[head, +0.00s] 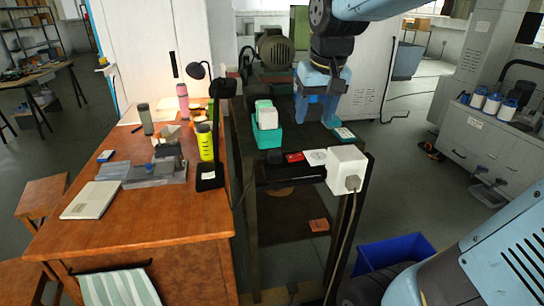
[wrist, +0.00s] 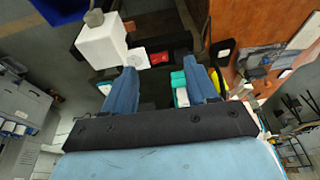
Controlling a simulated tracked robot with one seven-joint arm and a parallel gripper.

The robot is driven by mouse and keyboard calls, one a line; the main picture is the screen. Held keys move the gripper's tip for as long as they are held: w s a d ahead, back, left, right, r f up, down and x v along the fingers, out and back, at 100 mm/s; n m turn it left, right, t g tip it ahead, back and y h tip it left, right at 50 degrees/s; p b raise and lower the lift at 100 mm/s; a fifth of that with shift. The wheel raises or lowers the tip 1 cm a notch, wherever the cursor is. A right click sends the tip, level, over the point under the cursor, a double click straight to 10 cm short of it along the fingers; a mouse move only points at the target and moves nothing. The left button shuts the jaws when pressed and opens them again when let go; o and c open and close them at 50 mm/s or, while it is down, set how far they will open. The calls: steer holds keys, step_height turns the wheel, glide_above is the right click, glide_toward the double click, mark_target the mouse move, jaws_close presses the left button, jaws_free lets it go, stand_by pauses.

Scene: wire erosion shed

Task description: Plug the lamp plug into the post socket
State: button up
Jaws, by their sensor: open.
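A white box (head: 345,160), which looks like the post socket, sits at the front right corner of a dark stand. A grey plug (head: 353,183) sits against its front face, with a cable hanging down. Whether this is the lamp's plug I cannot tell. The box (wrist: 100,42) and plug (wrist: 94,18) also show at the upper left of the wrist view. A black desk lamp (head: 197,70) stands on the wooden desk. My gripper (head: 316,116) is open and empty above the stand, behind the box; in the wrist view its fingers (wrist: 160,66) are spread apart.
The dark stand also holds a teal container (head: 266,138) with white-and-teal items, a red card (head: 295,157) and a white disc card (head: 316,157). A blue bin (head: 395,253) stands at lower right.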

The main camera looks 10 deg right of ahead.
steer(key=w+a+f+g, duration=0.1)
steer(key=w+a+f, duration=0.1)
steer(key=w, duration=0.6)
steer(key=w+a+f+g, duration=0.2)
steer(key=w+a+f, duration=0.1)
steer(key=w, duration=0.5)
steer(key=shift+f, duration=0.6)
steer(key=shift+w+a, duration=0.1)
glide_above(275, 152)
steer(key=f, duration=0.8)
steer(key=shift+s+f, duration=0.2)
steer(key=shift+f, duration=0.15)
steer(key=shift+w+f, duration=0.15)
steer(key=shift+f, duration=2.45)
